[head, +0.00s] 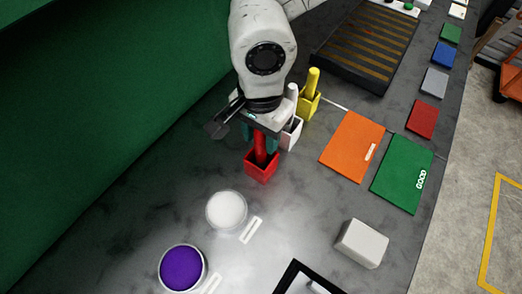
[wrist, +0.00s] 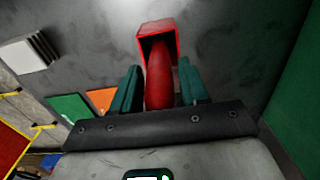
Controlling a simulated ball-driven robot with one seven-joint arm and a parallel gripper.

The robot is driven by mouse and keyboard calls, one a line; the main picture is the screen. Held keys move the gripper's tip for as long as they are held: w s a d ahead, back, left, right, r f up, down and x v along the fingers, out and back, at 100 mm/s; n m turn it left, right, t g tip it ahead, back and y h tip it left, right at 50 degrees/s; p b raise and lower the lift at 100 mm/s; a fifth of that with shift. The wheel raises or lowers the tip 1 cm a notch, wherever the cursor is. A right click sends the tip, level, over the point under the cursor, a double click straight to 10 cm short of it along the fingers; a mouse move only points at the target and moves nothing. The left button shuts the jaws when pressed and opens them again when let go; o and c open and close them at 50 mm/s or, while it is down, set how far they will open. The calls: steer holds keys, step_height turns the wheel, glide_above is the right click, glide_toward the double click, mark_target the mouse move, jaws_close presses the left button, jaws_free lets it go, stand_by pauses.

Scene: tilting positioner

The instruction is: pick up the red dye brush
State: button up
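The red dye brush (head: 260,146) stands upright in a red square holder (head: 261,168) in the head view. In the wrist view the brush (wrist: 159,82) runs between the two green fingers, with its far end in the red holder (wrist: 158,33). My gripper (head: 259,138) is above the holder with its fingers on either side of the brush. In the wrist view narrow gaps show between the fingers of my gripper (wrist: 160,78) and the brush, so it looks open around it. The brush's lower end is hidden in the holder.
A white holder (head: 291,134) and a yellow holder (head: 308,104) with brushes stand close behind and right. A white cup (head: 226,210) and a purple cup (head: 182,268) are in front. Orange (head: 350,140) and green (head: 400,178) mats and a pale block (head: 362,243) lie right.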

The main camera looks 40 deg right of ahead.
jaws_close()
